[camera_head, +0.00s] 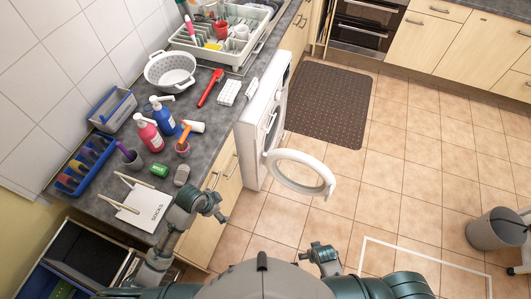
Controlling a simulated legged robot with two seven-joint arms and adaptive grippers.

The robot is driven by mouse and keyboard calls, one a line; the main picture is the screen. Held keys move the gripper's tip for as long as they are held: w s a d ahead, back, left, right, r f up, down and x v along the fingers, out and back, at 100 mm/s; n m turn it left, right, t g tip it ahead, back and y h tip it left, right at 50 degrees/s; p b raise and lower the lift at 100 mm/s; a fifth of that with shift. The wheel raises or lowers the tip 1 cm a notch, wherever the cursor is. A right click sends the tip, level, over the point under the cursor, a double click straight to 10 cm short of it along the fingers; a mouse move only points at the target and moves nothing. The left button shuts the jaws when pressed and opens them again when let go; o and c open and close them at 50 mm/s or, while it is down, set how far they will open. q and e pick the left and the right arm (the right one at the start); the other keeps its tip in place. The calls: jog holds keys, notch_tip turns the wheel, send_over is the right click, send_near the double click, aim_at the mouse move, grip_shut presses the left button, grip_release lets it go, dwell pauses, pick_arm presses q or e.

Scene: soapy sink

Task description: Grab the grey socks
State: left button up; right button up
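A small grey rounded bundle (181,175), which looks like the grey socks, lies on the dark counter near its front edge. A green bundle (159,170) lies just to its left. A white box or board (143,207) with dark lettering and two pale handles sits in front of them. My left gripper (217,207) is out past the counter's front edge, to the right of and nearer than the grey bundle, and apart from it. My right gripper (327,257) is low over the tiled floor, far from the counter. The finger openings are too small to make out.
Pink (149,133) and blue (163,117) pump bottles, a small pot with an orange-handled brush (184,135), and a blue tray (84,165) stand farther back. A colander (171,70) is beyond. The open washing machine door (328,183) juts over the floor.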

pick_arm(q)
jog(key=w+a+r+m+y, duration=0.1)
jog(key=w+a+r+m, duration=0.25)
jog(key=w, duration=0.25)
notch_tip(320, 180, up, 14)
jog(key=m+g+y, duration=0.2)
jog(key=m+g, duration=0.1)
jog(key=m, duration=0.2)
send_over(180, 172)
notch_tip(180, 172, down, 11)
jog(key=shift+w+f+p, duration=0.1)
jog(key=shift+p, duration=0.45)
jog(key=shift+f+p, duration=0.55)
jog(key=shift+f, duration=2.35)
pick_arm(e)
jog(key=s+d+f+g, duration=0.1)
jog(key=s+d+f, duration=0.2)
jog(key=s+f, duration=1.5)
jog(key=shift+s+d+f+g, duration=0.2)
jog(key=shift+s+f+g, duration=0.15)
jog(key=shift+s, duration=0.3)
pick_arm(q)
jog(key=shift+c, duration=0.3)
jog(key=c, duration=0.9)
jog(key=shift+o, duration=0.2)
jog(key=shift+r, duration=0.1)
